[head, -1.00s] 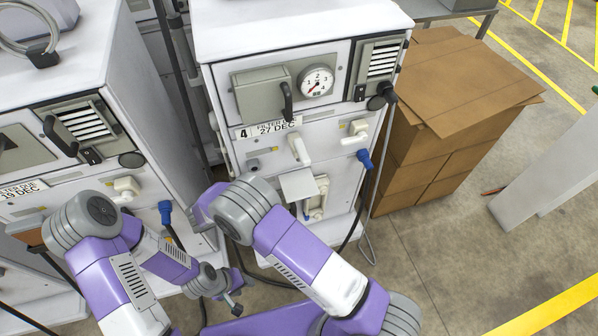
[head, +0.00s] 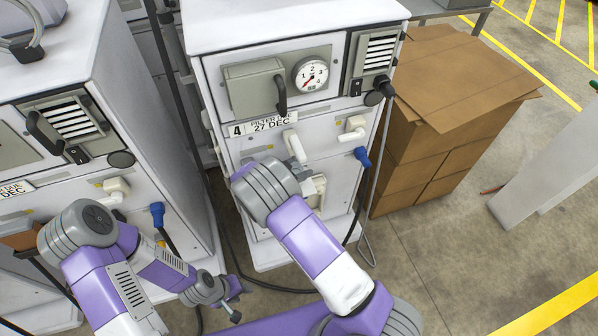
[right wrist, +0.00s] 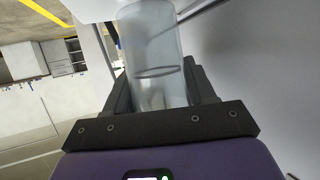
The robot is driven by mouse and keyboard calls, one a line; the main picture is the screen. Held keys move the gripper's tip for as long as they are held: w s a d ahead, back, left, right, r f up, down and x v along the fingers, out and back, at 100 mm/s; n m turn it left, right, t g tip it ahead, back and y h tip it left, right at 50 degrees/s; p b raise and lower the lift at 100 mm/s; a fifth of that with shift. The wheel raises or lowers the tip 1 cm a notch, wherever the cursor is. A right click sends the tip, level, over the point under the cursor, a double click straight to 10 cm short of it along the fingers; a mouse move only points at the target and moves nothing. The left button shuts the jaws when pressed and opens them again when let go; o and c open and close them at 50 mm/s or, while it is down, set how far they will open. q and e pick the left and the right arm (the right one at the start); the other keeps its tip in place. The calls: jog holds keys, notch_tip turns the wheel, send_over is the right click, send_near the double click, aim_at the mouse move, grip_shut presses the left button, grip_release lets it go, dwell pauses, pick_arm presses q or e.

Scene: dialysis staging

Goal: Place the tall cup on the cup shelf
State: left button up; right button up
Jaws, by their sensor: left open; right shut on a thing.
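A tall translucent grey cup (right wrist: 152,45) stands between the fingers of my right gripper (right wrist: 160,88) in the right wrist view. The gripper is shut on it. In the head view my right forearm hides the cup and most of the gripper, which is close to the front of the middle machine (head: 240,155). The small shelf there is mostly hidden behind my arm; a pale fitting (head: 317,191) shows beside the arm. I cannot tell whether the cup touches anything. My left gripper (head: 234,299) is open and empty, low in front of the machines.
A white tap (head: 294,146) and a blue connector (head: 362,156) with a hanging hose stick out from the middle machine. Another machine (head: 70,130) stands at left. Cardboard boxes (head: 455,90) stand at right.

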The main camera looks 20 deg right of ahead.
jog(key=shift+f, duration=0.25)
jog(key=shift+f, duration=0.2)
jog(key=o, duration=0.7)
jog(key=shift+o, duration=0.2)
jog(key=shift+r, duration=0.1)
jog(key=shift+a+r, duration=0.15)
jog(key=shift+r, duration=0.05)
jog(key=p+v, duration=0.3)
jog(key=v, duration=0.8)
jog(key=shift+s+a, duration=0.25)
jog(key=shift+a, duration=0.15)
